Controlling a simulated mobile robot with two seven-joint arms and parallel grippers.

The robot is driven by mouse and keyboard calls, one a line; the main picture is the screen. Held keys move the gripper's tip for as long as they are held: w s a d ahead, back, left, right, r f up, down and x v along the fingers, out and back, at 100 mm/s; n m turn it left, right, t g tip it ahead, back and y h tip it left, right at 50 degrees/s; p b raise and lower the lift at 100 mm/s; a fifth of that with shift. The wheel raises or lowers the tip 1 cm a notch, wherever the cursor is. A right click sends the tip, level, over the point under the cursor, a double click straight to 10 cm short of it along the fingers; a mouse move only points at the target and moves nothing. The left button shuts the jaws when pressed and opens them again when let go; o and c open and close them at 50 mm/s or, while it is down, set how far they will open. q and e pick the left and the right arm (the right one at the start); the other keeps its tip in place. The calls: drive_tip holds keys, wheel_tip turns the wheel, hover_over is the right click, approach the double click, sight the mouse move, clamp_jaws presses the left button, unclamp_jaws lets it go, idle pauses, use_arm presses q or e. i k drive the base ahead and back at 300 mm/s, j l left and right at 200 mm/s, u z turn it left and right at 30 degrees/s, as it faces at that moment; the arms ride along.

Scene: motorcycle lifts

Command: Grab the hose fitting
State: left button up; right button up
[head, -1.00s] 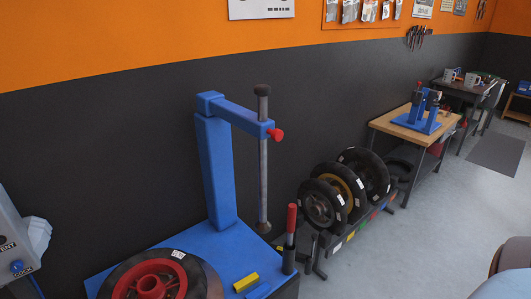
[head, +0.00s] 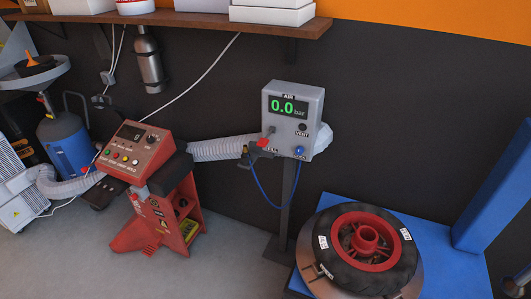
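A grey air station (head: 292,112) stands on a dark post in the middle of the head view, its display reading 0.0 bar. A thin blue hose (head: 268,199) hangs in a loop from its lower front. The hose runs up on the left to a small brass-coloured end piece (head: 246,152), which looks like the hose fitting. It sits beside a dark holder with a red part (head: 263,142) at the station's left side. The fitting is small, and its exact seating cannot be told. Neither of my grippers is in view.
A blue tyre machine (head: 447,240) with a red-rimmed wheel (head: 368,246) stands to the right. A red balancer (head: 163,190) stands left, with a white corrugated duct (head: 222,149) behind. A shelf (head: 190,19) overhangs above. Grey floor (head: 215,275) is free in front.

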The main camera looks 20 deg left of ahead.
sight(244, 151)
drive_tip(key=i+j, duration=0.1)
drive_tip(key=j, duration=0.3)
drive_tip(key=i+j+u, duration=0.1)
drive_tip(key=j, duration=0.3)
drive_tip(key=i+j+u, duration=0.1)
drive_tip(key=j, duration=0.3)
drive_tip(key=i+j, duration=0.15)
drive_tip(key=j, duration=0.2)
drive_tip(key=i+j+u, duration=0.1)
drive_tip(key=j, duration=0.3)
drive_tip(key=i+j, duration=0.15)
drive_tip(key=j, duration=0.2)
drive_tip(key=i+j+u, duration=0.1)
drive_tip(key=j, duration=0.3)
drive_tip(key=i, duration=0.05)
